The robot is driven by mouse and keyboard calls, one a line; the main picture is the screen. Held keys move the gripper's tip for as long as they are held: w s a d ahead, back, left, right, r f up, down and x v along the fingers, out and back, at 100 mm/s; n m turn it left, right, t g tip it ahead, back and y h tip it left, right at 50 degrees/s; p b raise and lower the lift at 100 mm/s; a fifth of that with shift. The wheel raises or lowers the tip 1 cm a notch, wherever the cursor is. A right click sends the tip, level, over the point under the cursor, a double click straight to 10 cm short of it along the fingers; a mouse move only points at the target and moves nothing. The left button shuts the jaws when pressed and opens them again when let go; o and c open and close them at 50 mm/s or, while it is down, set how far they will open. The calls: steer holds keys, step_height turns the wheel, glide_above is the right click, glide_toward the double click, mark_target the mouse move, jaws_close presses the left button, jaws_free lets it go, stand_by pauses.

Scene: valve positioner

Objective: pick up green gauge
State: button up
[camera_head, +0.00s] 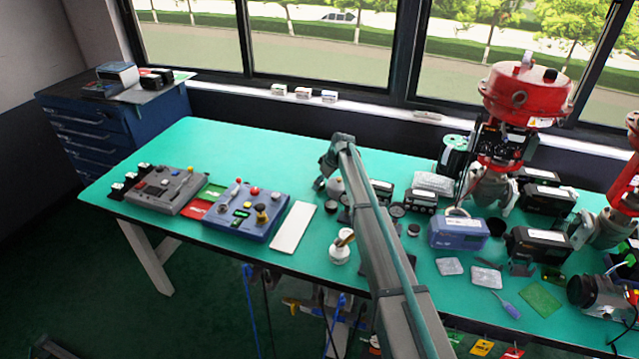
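I cannot clearly make out a green gauge. Green items in view are a round green-topped spool-like item (455,150) at the back beside the red valve, and a flat green square (540,298) at the front right. My arm reaches in from the bottom centre across the green table (240,160). Its end, with what looks like my gripper (322,184), is over the table's middle, left of both green items and well apart from them. It is too small to see whether the fingers are open or hold anything.
Red-topped valves (525,95) stand at the right among several dark and blue boxes. Two control panels (245,210) and a white plate (293,227) lie left of my arm. A white bottle (340,250) stands near the front edge. The table's back left is clear.

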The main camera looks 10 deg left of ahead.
steer(key=shift+x, duration=1)
steer(key=shift+r, duration=0.1)
steer(key=c, duration=1.3)
steer(key=shift+r, duration=0.1)
